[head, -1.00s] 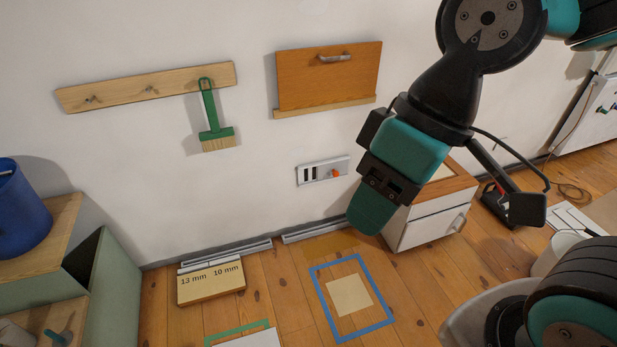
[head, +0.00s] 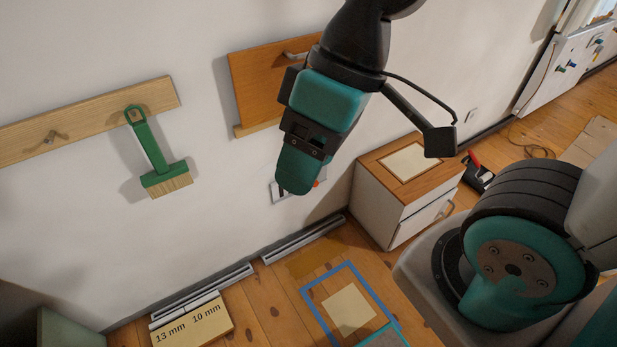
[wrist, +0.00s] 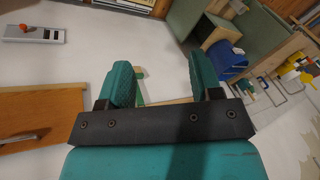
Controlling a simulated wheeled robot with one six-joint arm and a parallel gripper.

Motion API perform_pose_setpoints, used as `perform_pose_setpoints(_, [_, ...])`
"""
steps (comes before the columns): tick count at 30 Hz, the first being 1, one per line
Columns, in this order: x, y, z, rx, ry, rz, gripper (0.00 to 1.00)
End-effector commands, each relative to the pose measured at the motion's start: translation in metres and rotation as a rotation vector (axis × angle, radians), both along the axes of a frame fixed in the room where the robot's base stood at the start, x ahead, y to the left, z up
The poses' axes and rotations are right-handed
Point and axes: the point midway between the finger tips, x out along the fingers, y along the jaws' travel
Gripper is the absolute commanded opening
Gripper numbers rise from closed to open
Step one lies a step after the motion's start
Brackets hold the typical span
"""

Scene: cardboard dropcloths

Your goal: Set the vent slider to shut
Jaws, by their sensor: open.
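The vent slider is a small pale plate on the wall with dark slots and an orange knob. In the head view my gripper covers most of the plate (head: 276,191); the orange knob (head: 318,182) just shows at its right. In the wrist view the whole plate (wrist: 34,36) is at the upper left, with the orange knob (wrist: 23,28) toward the end away from the dark slots (wrist: 51,35). My gripper (head: 296,172) is in front of the wall, apart from the plate. In the wrist view its fingers (wrist: 162,80) are spread and empty.
An orange-brown hinged-looking panel (head: 255,85) with a handle is on the wall above the vent. A green brush (head: 160,160) hangs from a wooden rail (head: 80,120) at left. A white cabinet (head: 380,205) stands at right. Blue tape (head: 310,300) marks the floor.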

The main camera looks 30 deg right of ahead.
Motion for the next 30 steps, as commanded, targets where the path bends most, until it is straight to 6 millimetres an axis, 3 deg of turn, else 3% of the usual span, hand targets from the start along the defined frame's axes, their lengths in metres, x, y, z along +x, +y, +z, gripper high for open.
perform_pose_setpoints(1, [0.005,0.001,-0.025,0.016,-0.006,0.004,0.59])
perform_pose_setpoints(9, [0.06,0.012,-0.14,0.2,-0.146,0.049,0.59])
perform_pose_setpoints(17, [0.123,0.006,-0.243,0.373,-0.354,0.039,0.59])
perform_pose_setpoints(23, [0.172,-0.015,-0.321,0.467,-0.545,-0.02,0.59])
perform_pose_setpoints(30, [0.226,-0.065,-0.415,0.517,-0.794,-0.15,0.59])
